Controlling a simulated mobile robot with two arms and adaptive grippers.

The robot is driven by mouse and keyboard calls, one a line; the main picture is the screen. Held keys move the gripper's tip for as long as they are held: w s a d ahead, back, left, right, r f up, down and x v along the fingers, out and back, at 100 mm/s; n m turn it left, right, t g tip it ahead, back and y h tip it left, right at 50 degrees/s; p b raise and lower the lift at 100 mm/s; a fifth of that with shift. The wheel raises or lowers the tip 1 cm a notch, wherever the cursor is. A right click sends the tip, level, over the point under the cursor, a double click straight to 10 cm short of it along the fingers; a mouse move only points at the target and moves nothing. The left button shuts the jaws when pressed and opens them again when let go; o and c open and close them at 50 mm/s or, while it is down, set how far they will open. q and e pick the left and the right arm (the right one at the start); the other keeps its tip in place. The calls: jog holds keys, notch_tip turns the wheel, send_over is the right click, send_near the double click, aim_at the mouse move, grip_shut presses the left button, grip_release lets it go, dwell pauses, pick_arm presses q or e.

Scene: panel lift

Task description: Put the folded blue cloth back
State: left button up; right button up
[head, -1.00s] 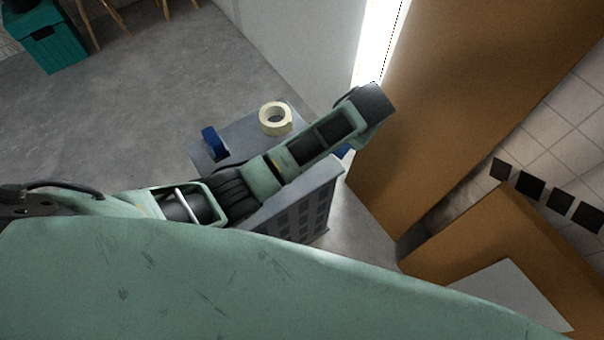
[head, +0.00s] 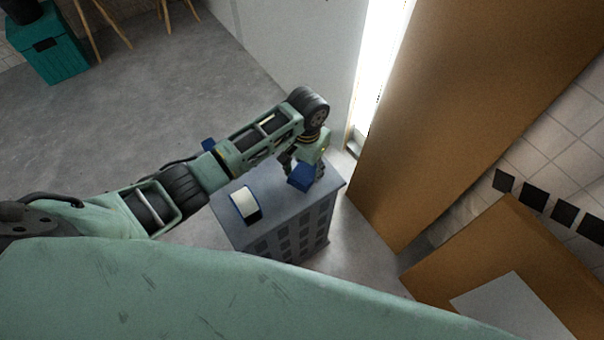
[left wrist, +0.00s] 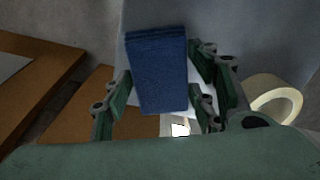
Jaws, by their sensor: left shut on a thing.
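The folded blue cloth (head: 301,178) is in my left gripper (head: 304,166), at the right part of the grey cabinet's top. In the left wrist view the cloth (left wrist: 158,70) shows as a dark blue folded block between the fingers (left wrist: 165,92). The gripper is shut on it. I cannot tell whether the cloth touches the cabinet top or hangs just above it. My right gripper is not in view.
The grey cabinet (head: 275,239) also bears a blue thing with a white face (head: 245,205). Another blue thing (head: 208,145) shows behind my arm. A cream tape roll (left wrist: 272,99) is at right in the left wrist view. A tall brown panel (head: 440,130) stands right of the cabinet.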

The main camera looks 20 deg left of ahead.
aim_at(302, 176)
pick_arm(q)
jog(key=shift+s+a+f, duration=0.15)
jog(key=shift+a+f, duration=0.3)
jog(key=shift+f, duration=0.05)
notch_tip(302, 176, down, 4)
jog(key=shift+r, duration=0.15)
jog(key=o, duration=1)
jog(key=shift+r, duration=0.15)
notch_tip(302, 176, up, 12)
jog(key=shift+f+p, duration=0.1)
jog(key=shift+p, duration=0.3)
